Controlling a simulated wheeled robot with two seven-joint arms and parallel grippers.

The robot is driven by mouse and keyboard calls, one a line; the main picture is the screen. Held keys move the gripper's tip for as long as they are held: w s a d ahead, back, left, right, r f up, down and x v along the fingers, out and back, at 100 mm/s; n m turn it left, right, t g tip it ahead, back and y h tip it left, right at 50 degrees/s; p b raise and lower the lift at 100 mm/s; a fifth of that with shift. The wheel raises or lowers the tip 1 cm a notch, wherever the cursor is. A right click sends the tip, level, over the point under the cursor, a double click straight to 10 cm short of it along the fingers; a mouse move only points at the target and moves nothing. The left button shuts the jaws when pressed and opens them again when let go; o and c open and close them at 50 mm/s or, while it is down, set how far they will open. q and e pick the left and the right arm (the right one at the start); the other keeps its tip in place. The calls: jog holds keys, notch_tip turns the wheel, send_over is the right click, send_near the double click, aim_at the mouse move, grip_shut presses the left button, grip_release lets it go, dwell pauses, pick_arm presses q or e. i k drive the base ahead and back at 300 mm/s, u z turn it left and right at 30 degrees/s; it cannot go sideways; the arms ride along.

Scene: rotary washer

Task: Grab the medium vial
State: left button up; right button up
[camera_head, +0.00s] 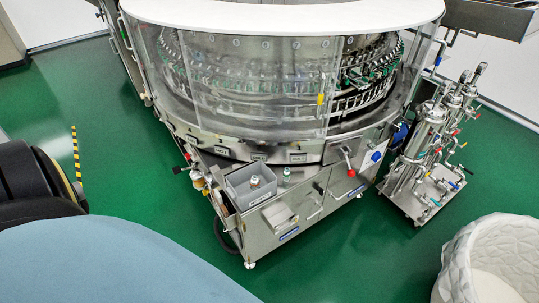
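A grey open bin (248,187) sits on the steel ledge at the front of the rotary washer (260,148). A small pale vial-like object (255,181) shows inside the bin. Another small clear vial-like object (287,174) stands on the ledge just right of the bin. Both are too small to tell which is the medium vial. Neither of my grippers is in view.
A clear curved guard (245,90) covers the carousel. A red-knobbed handle (350,172) sticks out at the ledge's right. A steel filter cart (425,150) stands to the right, and a white textured basket (455,265) is at lower right. Green floor (340,260) is open in front.

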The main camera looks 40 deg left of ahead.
aim_at(286, 173)
jog(key=k, duration=0.3)
jog(key=u, duration=1)
